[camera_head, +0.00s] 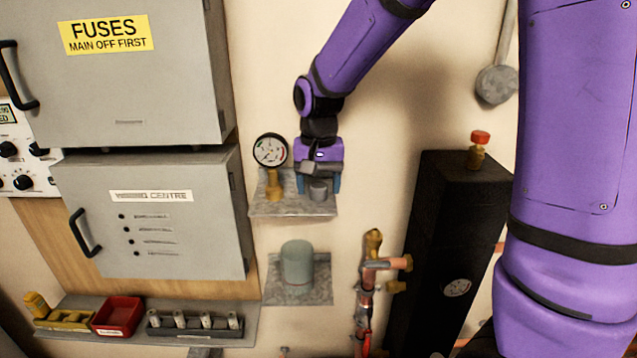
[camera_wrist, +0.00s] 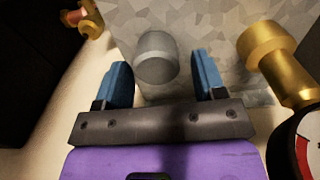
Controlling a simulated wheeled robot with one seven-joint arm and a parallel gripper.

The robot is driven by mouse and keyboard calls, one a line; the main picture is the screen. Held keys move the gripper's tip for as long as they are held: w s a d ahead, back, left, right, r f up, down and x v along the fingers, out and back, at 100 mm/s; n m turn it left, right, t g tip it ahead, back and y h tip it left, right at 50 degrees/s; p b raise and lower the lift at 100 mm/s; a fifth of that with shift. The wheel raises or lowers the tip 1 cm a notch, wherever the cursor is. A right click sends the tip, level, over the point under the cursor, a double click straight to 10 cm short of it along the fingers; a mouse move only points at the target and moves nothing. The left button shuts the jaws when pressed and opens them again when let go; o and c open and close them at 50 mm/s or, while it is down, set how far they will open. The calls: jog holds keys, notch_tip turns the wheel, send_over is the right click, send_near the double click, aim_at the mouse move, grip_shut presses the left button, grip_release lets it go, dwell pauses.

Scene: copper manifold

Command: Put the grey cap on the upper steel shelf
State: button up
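The grey cap (camera_head: 318,190) stands on the upper steel shelf (camera_head: 290,208), near its right end. In the wrist view the cap (camera_wrist: 156,58) is a short grey cylinder on the mottled steel shelf (camera_wrist: 205,25). My gripper (camera_head: 319,183) is at the shelf, with its blue fingers on either side of the cap. In the wrist view my gripper (camera_wrist: 164,80) is open, with a gap visible between the cap and the right finger. The left finger is very near the cap's edge; I cannot tell whether it touches.
A pressure gauge (camera_head: 270,150) on a brass fitting (camera_head: 273,187) stands left of my gripper on the same shelf. A lower shelf (camera_head: 320,290) holds a grey-green cylinder (camera_head: 297,262). Copper pipework (camera_head: 365,300) and a black column (camera_head: 440,230) are at right; grey cabinets (camera_head: 160,210) at left.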

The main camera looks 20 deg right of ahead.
jog(key=shift+r, duration=0.15)
notch_tip(320, 180, up, 12)
dwell(0.5)
jog(key=s+d+n+t, duration=0.2)
jog(key=s+d, duration=0.1)
jog(key=s, duration=0.8)
jog(key=s+d+n+t, duration=0.2)
jog(key=s+d+t, duration=0.1)
jog(key=s, duration=0.9)
jog(key=shift+r+n, duration=0.3)
jog(key=shift+r, duration=0.1)
